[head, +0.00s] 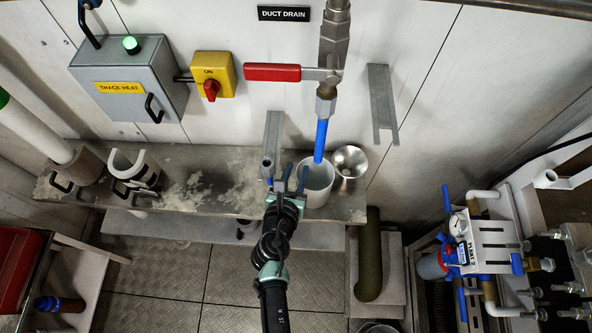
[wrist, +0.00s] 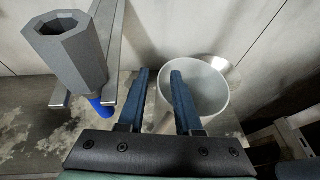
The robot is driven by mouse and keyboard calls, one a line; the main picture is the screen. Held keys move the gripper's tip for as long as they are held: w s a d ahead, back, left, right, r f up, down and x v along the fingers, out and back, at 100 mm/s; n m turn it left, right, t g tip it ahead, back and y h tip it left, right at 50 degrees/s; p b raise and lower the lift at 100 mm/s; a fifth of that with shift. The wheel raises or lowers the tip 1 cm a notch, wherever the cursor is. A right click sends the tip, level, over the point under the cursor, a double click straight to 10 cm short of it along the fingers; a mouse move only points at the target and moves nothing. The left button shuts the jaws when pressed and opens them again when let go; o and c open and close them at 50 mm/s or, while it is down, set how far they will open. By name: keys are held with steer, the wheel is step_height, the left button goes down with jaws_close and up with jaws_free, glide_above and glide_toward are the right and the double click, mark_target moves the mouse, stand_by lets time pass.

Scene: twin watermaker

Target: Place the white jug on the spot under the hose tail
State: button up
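The white jug (head: 316,199) stands upright on the grey bench, and the blue hose tail (head: 321,140) hangs with its lower end over the jug's mouth in the head view. The jug also shows in the wrist view (wrist: 212,100), open side up, inside looking empty. My gripper (head: 294,177) is just left of the jug, its two dark blue fingers apart. In the wrist view my gripper (wrist: 159,74) is open, with the right finger overlapping the jug's left wall. I cannot tell whether it touches. The spot beneath the jug is hidden.
A metal cup (head: 350,161) stands right behind the jug. A white holder (head: 136,170) stands farther left on the bench (head: 214,180). A red-handled valve (head: 273,72) is above.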

steer(key=shift+r, duration=0.1)
steer(key=v, duration=1.2)
steer(key=shift+d, duration=0.1)
stand_by(0.4)
